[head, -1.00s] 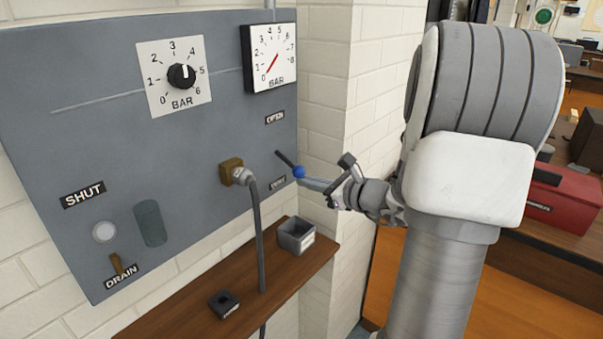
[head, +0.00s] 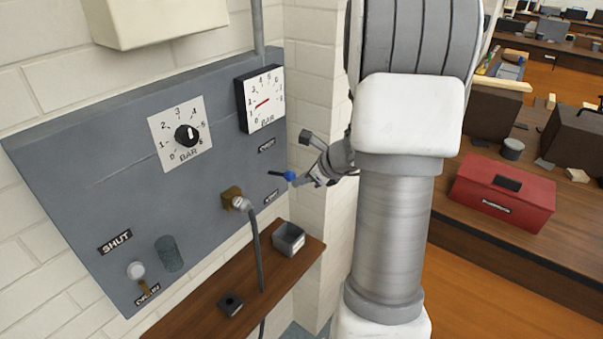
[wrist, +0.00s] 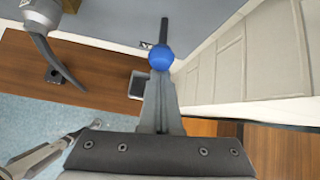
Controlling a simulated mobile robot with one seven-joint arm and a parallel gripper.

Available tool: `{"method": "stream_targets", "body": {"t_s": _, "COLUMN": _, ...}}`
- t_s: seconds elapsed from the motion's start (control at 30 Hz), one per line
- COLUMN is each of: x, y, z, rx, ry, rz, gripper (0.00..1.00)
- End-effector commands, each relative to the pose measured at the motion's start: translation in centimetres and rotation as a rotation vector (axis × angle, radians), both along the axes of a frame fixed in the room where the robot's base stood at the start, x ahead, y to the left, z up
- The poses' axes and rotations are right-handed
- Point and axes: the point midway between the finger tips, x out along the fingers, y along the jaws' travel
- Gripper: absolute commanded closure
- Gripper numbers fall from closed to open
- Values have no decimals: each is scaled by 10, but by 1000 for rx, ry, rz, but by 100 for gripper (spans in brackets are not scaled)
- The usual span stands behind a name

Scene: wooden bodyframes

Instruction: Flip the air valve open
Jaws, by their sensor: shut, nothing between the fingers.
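The air valve lever is a dark rod (head: 276,173) with a blue ball (head: 289,175) at its end, on the grey panel between an upper label (head: 267,145) and a lower label (head: 272,197). In the head view the rod lies nearly level. My gripper (head: 301,180) is right of the ball, with its fingertips at it. In the wrist view the blue ball (wrist: 161,57) sits just beyond the tips of my gripper (wrist: 160,80), and the rod (wrist: 163,30) runs on past it. My fingers are together and hold nothing. Whether the tips touch the ball is hard to tell.
A pressure gauge (head: 262,98) and dial (head: 187,135) are above left. A hose (head: 256,250) hangs from a brass fitting (head: 231,196). A shelf (head: 215,295) below carries a grey box (head: 288,239). A white brick pillar (head: 312,115) stands behind my gripper.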

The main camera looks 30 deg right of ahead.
Motion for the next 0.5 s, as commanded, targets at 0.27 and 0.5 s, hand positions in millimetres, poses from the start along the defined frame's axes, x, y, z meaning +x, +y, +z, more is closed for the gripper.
{"method": "stream_targets", "body": {"t_s": 0.27, "x": 6, "y": 3, "z": 20, "rx": 1, "ry": -4, "rz": 3, "gripper": 100}}
{"method": "stream_targets", "body": {"t_s": 0.5, "x": 10, "y": 4, "z": 28, "rx": 1, "ry": -6, "rz": 2, "gripper": 100}}
